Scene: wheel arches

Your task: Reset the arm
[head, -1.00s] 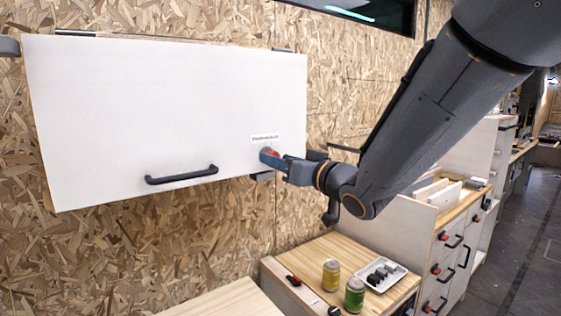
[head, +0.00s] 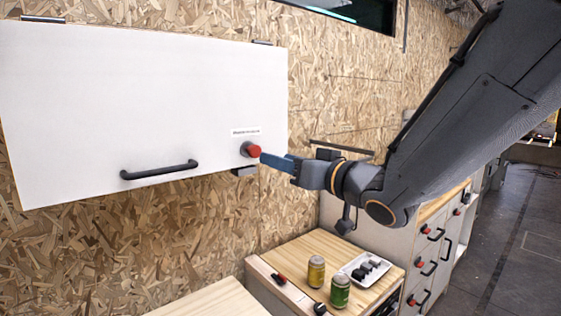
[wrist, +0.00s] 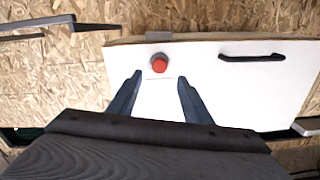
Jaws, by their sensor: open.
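My arm reaches in from the upper right of the head view. My gripper (head: 277,161) is open and empty, its blue fingers pointing at the red knob (head: 252,150) on the white cabinet door (head: 140,100). In the head view a small gap shows between the fingertips and the knob. In the wrist view my gripper (wrist: 157,95) has its two fingers spread wide, with the knob (wrist: 159,64) beyond them and nothing between them. The door looks closed and carries a black bar handle (head: 160,170).
Below, a wooden-topped counter (head: 290,258) holds a yellow can (head: 316,272), a green can (head: 340,291) and a white tray (head: 349,268) with dark items. Drawer units (head: 425,235) with black handles stand at the right. A chipboard wall (head: 340,90) is behind.

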